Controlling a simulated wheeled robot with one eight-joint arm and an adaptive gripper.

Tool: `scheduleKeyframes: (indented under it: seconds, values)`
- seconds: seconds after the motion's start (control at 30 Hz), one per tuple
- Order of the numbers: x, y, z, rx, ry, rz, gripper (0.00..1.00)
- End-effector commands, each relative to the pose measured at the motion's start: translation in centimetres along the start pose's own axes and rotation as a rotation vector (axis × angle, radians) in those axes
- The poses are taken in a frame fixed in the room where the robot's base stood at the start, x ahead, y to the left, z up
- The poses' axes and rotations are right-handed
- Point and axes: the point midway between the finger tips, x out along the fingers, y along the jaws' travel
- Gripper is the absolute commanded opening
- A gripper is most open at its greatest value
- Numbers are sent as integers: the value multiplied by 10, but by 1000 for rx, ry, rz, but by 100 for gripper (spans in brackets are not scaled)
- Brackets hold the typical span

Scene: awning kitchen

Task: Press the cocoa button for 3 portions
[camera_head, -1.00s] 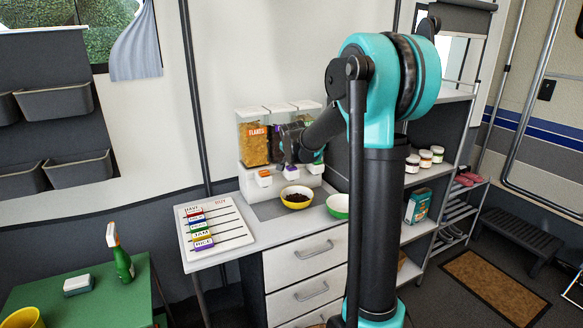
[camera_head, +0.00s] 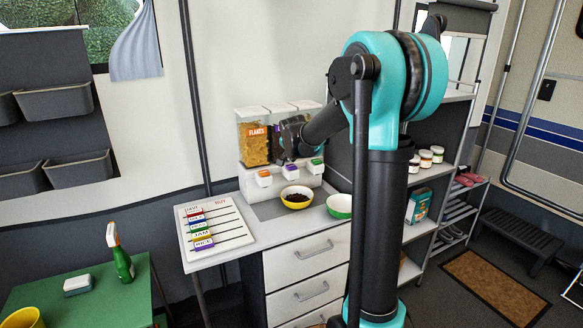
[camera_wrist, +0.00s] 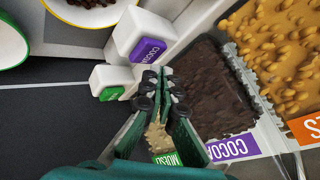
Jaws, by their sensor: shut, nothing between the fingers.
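The cereal dispenser (camera_head: 284,108) stands on the counter. Its purple cocoa button (camera_head: 291,172) sits between an orange button (camera_head: 264,178) and a green button (camera_head: 316,166). In the wrist view the purple cocoa button (camera_wrist: 148,50) is on a white block just above my gripper (camera_wrist: 161,80), and the green button (camera_wrist: 112,93) is to its left. My gripper is shut and empty, close to the cocoa button; I see no clear contact. In the head view its fingertips are hard to make out. A yellow bowl (camera_head: 296,206) with dark pieces stands under the cocoa button.
A green-and-white bowl (camera_head: 340,213) stands right of the yellow bowl. A sign board (camera_head: 238,240) with coloured labels lies at the counter's left end. Shelves with jars (camera_head: 426,158) stand on the right. A green table (camera_head: 100,305) with a spray bottle is at lower left.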

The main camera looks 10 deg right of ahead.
Motion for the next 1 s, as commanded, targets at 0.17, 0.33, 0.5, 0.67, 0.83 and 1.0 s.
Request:
scheduleKeyframes:
  seconds: [0.17,0.33,0.5,0.67,0.83,1.0]
  values:
    - [0,0,0,0,0,0,0]
    - [-4,-3,-3,0,0,0,0]
    - [-15,-11,-11,0,0,0,0]
    - [-25,-18,-18,0,0,0,0]
    - [-33,-24,-24,0,0,0,0]
    - [-35,-26,-26,0,0,0,0]
